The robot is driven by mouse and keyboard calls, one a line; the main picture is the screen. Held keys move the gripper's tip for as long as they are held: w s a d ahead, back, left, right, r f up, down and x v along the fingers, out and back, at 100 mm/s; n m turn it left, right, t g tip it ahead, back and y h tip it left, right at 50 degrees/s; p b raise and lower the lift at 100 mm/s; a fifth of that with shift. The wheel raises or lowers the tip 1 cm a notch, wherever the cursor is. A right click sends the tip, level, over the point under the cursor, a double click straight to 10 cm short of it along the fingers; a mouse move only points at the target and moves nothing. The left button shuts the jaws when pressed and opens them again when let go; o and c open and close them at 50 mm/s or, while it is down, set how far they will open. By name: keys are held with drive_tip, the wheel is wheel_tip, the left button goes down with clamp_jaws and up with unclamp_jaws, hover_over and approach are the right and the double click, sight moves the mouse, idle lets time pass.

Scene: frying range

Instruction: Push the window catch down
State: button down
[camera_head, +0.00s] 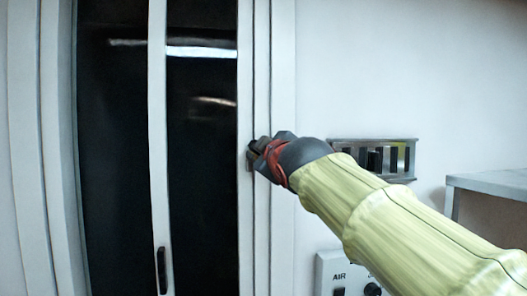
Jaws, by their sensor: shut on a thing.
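The window (205,100) has dark panes in a white frame on the left. My gripper (256,152) is at the right-hand upright of the frame, reached in from the right. It is shut on what looks like the window catch (249,162), a small grey piece at the frame's edge. Most of the catch is hidden behind my fingers, so its angle cannot be told. My arm, in a pale yellow sleeve, hides part of the wall at the lower right.
A dark upright handle (162,270) is on the middle window bar, low down. A metal wall rack (402,160) with slots is right of my gripper. Below is a panel marked AIR (325,270) with dark controls. A grey shelf (495,181) juts in at right.

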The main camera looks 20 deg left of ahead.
drive_tip(key=shift+f, duration=0.25)
drive_tip(key=c, duration=1.9)
unclamp_jaws()
drive_tip(key=o, duration=0.4)
drive_tip(key=shift+r, duration=0.15)
drive_tip(key=shift+c, duration=0.2)
drive_tip(key=shift+s+d, duration=0.1)
drive_tip(key=v, duration=1.2)
